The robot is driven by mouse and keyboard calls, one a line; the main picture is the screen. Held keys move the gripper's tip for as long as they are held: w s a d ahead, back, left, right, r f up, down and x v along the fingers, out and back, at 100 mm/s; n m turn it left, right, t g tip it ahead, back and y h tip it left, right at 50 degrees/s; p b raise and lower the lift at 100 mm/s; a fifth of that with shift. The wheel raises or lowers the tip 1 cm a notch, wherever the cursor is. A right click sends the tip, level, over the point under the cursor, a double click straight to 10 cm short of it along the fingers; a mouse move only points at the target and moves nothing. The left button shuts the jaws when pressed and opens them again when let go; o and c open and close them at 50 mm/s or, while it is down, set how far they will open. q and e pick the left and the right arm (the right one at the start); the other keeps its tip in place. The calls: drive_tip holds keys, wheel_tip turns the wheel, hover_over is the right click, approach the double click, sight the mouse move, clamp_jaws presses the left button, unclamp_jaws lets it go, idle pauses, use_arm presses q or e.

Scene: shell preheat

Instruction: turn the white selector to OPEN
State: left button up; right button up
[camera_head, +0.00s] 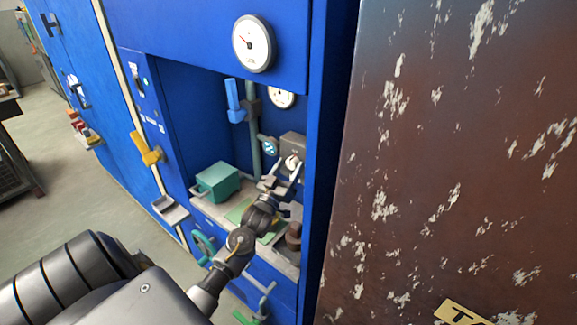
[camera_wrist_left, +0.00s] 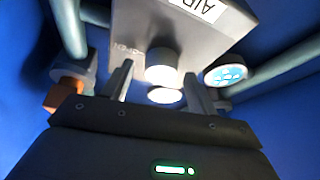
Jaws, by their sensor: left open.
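The white selector (camera_head: 292,161) sits on the front of a grey box (camera_head: 293,145) inside the recess of the blue cabinet. In the left wrist view the selector (camera_wrist_left: 160,66) is a round white knob on the grey box (camera_wrist_left: 185,30), which carries an "AIR" label. My left gripper (camera_head: 284,172) reaches into the recess. In the wrist view its open fingers (camera_wrist_left: 158,72) stand one on each side of the knob, with gaps visible; contact cannot be made out. My right gripper is in neither view.
A vertical pipe with a blue lever (camera_head: 235,101) and a blue-faced tag (camera_head: 269,145) stand left of the box. A green box (camera_head: 218,181) sits on the shelf. A rusty brown panel (camera_head: 450,150) fills the right.

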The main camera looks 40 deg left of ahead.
use_arm(q)
drive_tip(key=shift+w, duration=0.1)
drive_tip(key=shift+c, duration=0.2)
drive_tip(key=c, duration=0.9)
drive_tip(key=shift+c, duration=0.2)
drive_tip(key=shift+m, duration=0.3)
drive_tip(key=m+h+b, duration=0.1)
drive_tip(key=m+h, duration=0.2)
drive_tip(key=m, duration=0.1)
drive_tip(key=shift+a+f+m+t+b, duration=0.1)
drive_tip(key=shift+m+t+b, duration=0.2)
drive_tip(key=shift+m+b, duration=0.1)
drive_tip(key=m+h, duration=0.2)
drive_tip(key=m, duration=0.2)
drive_tip(key=m+h+b, duration=0.1)
drive_tip(key=m+h, duration=0.1)
drive_tip(key=m, duration=0.2)
drive_tip(key=m+g+h, duration=0.1)
drive_tip(key=m, duration=0.2)
drive_tip(key=m+g+h+b, duration=0.1)
drive_tip(key=m+h, duration=0.1)
drive_tip(key=m, duration=0.1)
drive_tip(key=shift+a+g, duration=0.15)
drive_tip(key=shift+g, duration=0.15)
drive_tip(key=shift+m+g+h, duration=0.2)
drive_tip(key=shift+m+g, duration=0.25)
drive_tip(key=shift+m, duration=0.9)
drive_tip(key=shift+m+g+h, duration=0.2)
drive_tip(key=shift+m+g, duration=0.25)
drive_tip(key=shift+m, duration=0.9)
